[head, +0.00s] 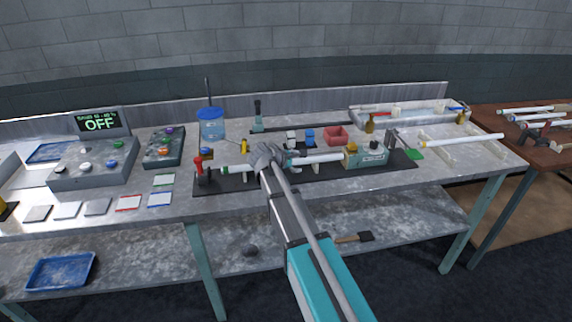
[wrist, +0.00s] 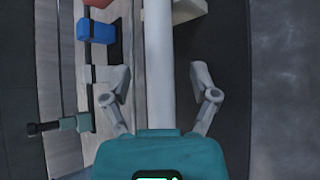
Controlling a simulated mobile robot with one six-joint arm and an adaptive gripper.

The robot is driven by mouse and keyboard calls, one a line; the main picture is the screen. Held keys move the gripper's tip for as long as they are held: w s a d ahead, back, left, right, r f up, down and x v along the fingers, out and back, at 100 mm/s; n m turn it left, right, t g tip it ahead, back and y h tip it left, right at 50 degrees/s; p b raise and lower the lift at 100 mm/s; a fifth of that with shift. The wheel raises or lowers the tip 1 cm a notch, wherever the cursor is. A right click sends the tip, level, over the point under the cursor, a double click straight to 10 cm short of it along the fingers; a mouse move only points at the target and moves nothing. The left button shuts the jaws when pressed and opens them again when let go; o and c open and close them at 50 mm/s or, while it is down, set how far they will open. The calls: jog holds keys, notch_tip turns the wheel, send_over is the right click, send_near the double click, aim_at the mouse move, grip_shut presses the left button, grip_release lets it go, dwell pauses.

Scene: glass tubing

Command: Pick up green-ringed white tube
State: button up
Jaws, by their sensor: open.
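A white tube lies along the black mat on the workbench, with a white stretch (head: 320,158) right of my gripper and another (head: 236,168) to its left. In the wrist view a white tube (wrist: 158,50) runs up the picture. My gripper (wrist: 160,77) is open, with one finger on each side of that tube. It also shows over the mat in the head view (head: 268,155). Contact with the tube cannot be told.
A red-topped stand (head: 202,171) and a grey-green machine block (head: 368,154) flank the tube on the mat. Another white tube (head: 462,140) lies at right. A control box (head: 92,160) is at left.

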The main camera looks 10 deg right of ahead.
grip_shut()
dwell(0.4)
jog(key=shift+r, duration=0.1)
jog(key=shift+r+p, duration=0.9)
jog(key=shift+p, duration=0.1)
jog(key=s+a+r+p, duration=0.4)
jog(key=s+r+p, duration=0.7)
jog(key=s, duration=0.2)
jog(key=shift+s, duration=0.25)
